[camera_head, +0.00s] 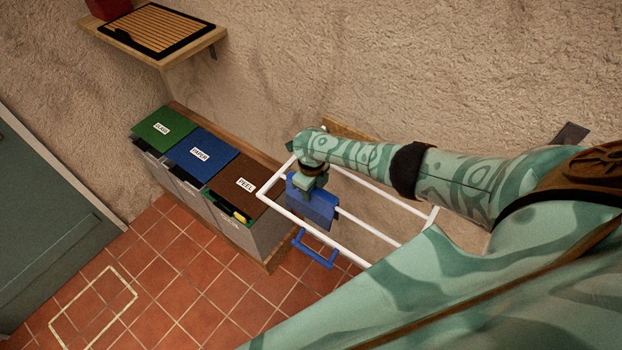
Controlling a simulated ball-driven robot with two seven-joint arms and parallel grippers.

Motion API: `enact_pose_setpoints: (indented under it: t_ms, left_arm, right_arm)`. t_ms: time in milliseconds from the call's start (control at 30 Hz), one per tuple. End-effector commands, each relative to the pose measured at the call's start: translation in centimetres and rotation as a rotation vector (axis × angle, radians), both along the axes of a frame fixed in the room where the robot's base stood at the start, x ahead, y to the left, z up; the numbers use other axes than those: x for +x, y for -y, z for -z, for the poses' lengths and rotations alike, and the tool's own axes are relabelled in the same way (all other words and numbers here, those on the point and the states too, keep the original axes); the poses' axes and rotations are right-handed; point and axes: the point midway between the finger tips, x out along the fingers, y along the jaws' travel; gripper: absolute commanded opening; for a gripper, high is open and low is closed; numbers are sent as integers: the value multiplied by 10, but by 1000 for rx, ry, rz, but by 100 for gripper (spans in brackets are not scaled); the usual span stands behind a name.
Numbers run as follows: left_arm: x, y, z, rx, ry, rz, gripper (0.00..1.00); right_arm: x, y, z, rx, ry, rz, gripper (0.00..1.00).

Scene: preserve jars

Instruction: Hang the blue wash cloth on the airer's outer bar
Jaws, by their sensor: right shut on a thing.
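The blue wash cloth (322,207) is in the head view, hanging below my right gripper (308,188). The gripper is shut on the cloth's upper edge, over the left half of the white airer (310,227). The cloth lies between the airer's front outer bar and its back bar, in line with the middle bar (365,221). I cannot tell whether it touches or is draped over that bar. The front outer bar has no cloth over it. The gripper hides part of the cloth's top. My left gripper is not in view.
A blue handle-shaped thing (315,249) is just below the front outer bar. Left of the airer stand bins with green (163,130), blue (202,152) and brown (238,184) lids. A wall shelf (150,47) is at the upper left. The tiled floor at the lower left is open.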

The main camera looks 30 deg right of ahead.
Motion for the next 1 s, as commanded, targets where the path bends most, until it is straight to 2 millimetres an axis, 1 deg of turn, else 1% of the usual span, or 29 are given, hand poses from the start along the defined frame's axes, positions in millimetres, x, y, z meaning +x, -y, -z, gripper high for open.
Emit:
enact_pose_setpoints:
  t_ms: [200,433,467,500,533,567,867,967,1000]
  left_arm:
    - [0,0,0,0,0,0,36]
    - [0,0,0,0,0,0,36]
    - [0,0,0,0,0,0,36]
    - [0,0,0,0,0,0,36]
    - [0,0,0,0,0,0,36]
    - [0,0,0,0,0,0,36]
    - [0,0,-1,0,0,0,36]
    - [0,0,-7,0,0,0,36]
    - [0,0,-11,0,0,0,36]
  right_arm:
    - [0,0,0,0,1,0,14]
    - [0,1,6,-1,-1,0,14]
    - [0,1,6,-1,0,0,33]
    - [0,1,6,-2,1,0,44]
    - [0,1,5,-1,0,0,53]
    - [0,1,6,-1,0,0,56]
    - [0,1,3,-1,0,0,56]
    - [1,1,-8,1,2,0,56]
    - [1,1,-16,1,3,-1,56]
